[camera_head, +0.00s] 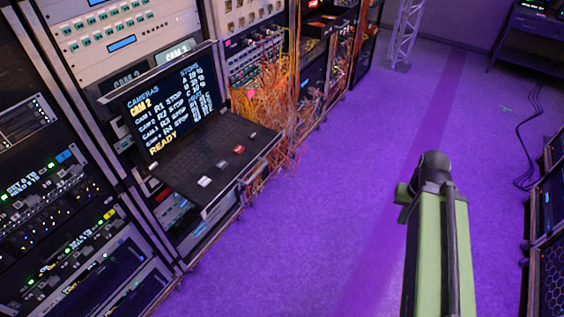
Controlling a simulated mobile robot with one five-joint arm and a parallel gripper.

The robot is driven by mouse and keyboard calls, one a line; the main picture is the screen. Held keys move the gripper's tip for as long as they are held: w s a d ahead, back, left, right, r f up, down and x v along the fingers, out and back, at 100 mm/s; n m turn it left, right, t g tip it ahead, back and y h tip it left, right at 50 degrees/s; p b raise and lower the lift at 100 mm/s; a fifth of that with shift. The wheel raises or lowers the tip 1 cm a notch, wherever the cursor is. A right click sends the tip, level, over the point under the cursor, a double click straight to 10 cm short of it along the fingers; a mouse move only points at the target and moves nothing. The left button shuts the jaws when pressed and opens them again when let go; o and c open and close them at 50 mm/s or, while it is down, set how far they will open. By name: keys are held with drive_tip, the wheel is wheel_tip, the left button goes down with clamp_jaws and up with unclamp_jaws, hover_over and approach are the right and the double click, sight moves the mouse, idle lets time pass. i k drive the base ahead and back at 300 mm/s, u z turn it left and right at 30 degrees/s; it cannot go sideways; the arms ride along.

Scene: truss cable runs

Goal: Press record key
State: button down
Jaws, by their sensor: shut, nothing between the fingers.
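A pull-out console (190,163) juts from the equipment rack at left, with a dark key panel. A red key (238,149) sits on its right part, and a white key (204,181) sits nearer the front edge. I cannot read any key labels. The raised screen (172,103) behind the panel lists cameras marked STOP, with CAM 2 and READY in yellow. My green arm rises at the lower right, well apart from the console. My gripper's fingers do not show.
Tall equipment racks (62,120) line the left side. Orange cables (265,95) hang in a tangle just beyond the console. Dark cases (548,210) stand along the right edge, and a loose black cable (522,130) lies nearby. The purple floor between is clear.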

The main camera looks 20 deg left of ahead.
sight(239, 149)
drive_tip(key=z, duration=0.15)
drive_tip(key=k, duration=1.05)
drive_tip(key=u, duration=1.05)
drive_tip(key=i, duration=1)
